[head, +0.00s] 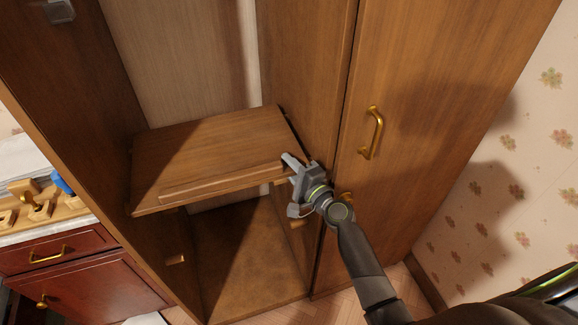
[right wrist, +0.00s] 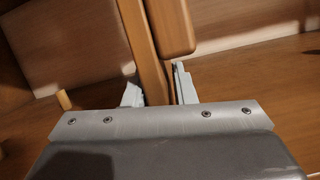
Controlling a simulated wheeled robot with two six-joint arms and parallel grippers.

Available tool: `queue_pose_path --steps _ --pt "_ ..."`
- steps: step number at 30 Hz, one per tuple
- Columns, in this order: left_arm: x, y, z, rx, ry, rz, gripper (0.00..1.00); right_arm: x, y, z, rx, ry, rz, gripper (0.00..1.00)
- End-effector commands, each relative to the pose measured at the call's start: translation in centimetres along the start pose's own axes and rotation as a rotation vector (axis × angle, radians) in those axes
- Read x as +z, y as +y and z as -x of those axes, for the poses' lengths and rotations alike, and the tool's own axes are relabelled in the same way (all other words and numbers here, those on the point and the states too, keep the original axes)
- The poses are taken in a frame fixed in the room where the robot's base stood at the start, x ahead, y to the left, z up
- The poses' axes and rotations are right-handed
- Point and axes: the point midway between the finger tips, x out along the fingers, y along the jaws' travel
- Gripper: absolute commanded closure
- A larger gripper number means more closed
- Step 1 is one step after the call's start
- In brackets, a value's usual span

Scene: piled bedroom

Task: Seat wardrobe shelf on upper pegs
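The wardrobe shelf (head: 220,150) is a brown board with a raised front strip, inside the open left bay of the wardrobe (head: 300,60). It spans most of the bay's width. My right gripper (head: 291,168) is at the shelf's front right corner. In the right wrist view, its fingers (right wrist: 158,92) stand on both sides of the board's edge (right wrist: 146,55) and look closed on it. Lower pegs show below the shelf, one on the left wall (head: 176,260) and one on the right (head: 296,224). Whether the shelf rests on upper pegs is hidden. My left gripper is not in view.
The closed right door with a brass handle (head: 372,133) stands beside my right arm. A red cabinet (head: 90,285) with a pale top and wooden items (head: 40,210) is at the left. The bay below the shelf is empty.

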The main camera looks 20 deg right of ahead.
Motion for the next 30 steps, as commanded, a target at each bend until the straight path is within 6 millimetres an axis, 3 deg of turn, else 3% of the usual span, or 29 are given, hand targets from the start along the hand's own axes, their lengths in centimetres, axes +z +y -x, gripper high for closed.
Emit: queue_pose_path --steps 3,30 --pt "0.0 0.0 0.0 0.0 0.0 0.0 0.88 0.1 -0.3 -0.1 -0.006 -0.002 0.002 0.66" --pt "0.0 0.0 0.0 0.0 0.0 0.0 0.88 0.0 0.1 1.2 0.004 -0.001 0.008 0.66"
